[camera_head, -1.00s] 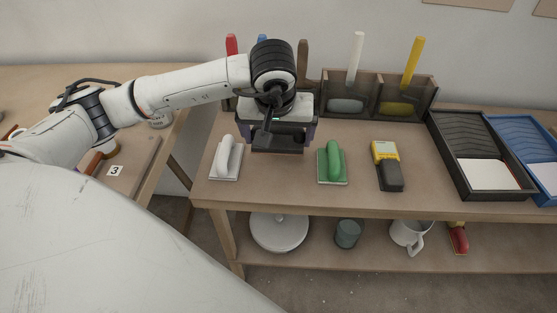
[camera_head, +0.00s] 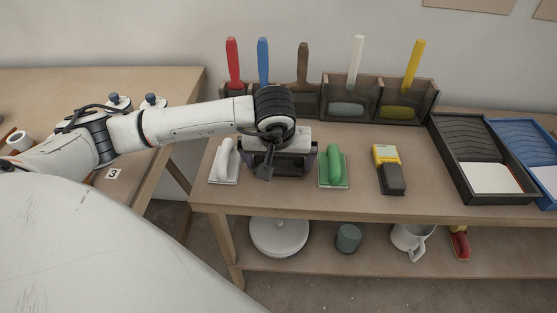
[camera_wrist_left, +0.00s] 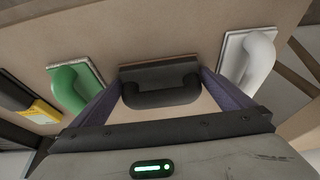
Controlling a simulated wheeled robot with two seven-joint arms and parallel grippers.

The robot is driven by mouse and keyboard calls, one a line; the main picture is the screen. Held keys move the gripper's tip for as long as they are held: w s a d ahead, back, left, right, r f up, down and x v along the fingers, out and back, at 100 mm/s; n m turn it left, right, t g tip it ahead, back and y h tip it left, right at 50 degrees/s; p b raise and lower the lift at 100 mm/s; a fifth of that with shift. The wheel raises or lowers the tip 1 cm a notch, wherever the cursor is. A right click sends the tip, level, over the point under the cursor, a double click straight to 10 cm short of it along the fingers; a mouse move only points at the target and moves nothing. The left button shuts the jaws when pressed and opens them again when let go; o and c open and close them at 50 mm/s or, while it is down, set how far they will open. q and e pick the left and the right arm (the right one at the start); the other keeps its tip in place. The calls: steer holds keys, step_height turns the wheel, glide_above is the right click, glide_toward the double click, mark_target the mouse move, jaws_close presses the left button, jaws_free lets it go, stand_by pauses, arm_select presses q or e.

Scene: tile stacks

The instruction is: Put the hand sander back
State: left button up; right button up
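The hand sander, a dark block with a black loop handle, shows in the left wrist view (camera_wrist_left: 162,92) between my left gripper's fingers (camera_wrist_left: 162,85). The fingers are at the two ends of its handle. In the head view my left gripper (camera_head: 277,165) is low over the front bench, between a white-handled float (camera_head: 226,162) and a green-handled float (camera_head: 334,166). The wrist and gripper largely hide the sander there. I cannot tell whether its base touches the bench top. My right gripper is not in view.
A yellow and black tool (camera_head: 388,168) lies right of the green float. A dark holder (camera_head: 345,105) with several upright brushes stands at the back. A black tray (camera_head: 466,170) and a blue tray (camera_head: 537,155) are at the right. A lower shelf (camera_head: 375,262) holds a mug and other items.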

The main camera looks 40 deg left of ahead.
arm_select(q)
steer(key=shift+d+r, duration=0.1)
steer(key=shift+r, duration=0.45)
steer(key=p+v, duration=0.1)
steer(key=v, duration=1)
steer(key=shift+s, duration=0.2)
